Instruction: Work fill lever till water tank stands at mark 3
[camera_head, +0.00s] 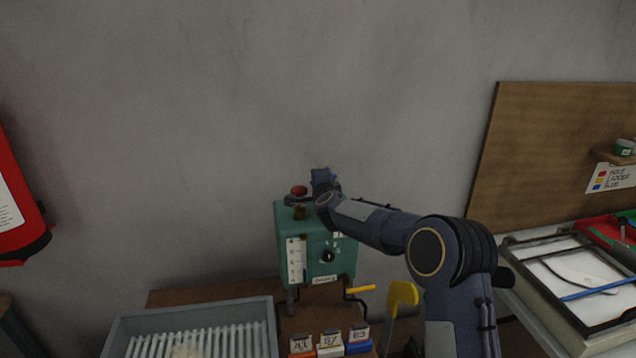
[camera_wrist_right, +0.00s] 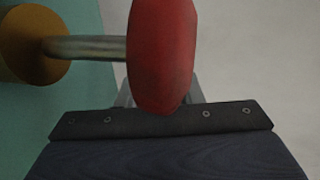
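A teal machine (camera_head: 318,240) stands against the wall, with a white gauge strip (camera_head: 296,262) on its front; its marks and level are too small to read. A red knob (camera_head: 299,190) sits at its top above a brass hub (camera_head: 299,213). In the right wrist view the red knob (camera_wrist_right: 162,55) is on a metal rod (camera_wrist_right: 88,48) from the brass hub (camera_wrist_right: 32,45). My right gripper (camera_head: 301,200) is at the knob. The knob hides most of its fingers, so I cannot tell its opening or whether it touches. My left gripper is out of view.
A grey ribbed tray (camera_head: 274,318) lies at front left. Labelled blocks (camera_head: 330,342), a yellow crank handle (camera_head: 361,289) and a yellow paddle (camera_head: 402,293) are below the machine. A framed screen (camera_head: 590,335) and a brown board (camera_head: 550,140) are at right. A red object (camera_head: 22,225) hangs at left.

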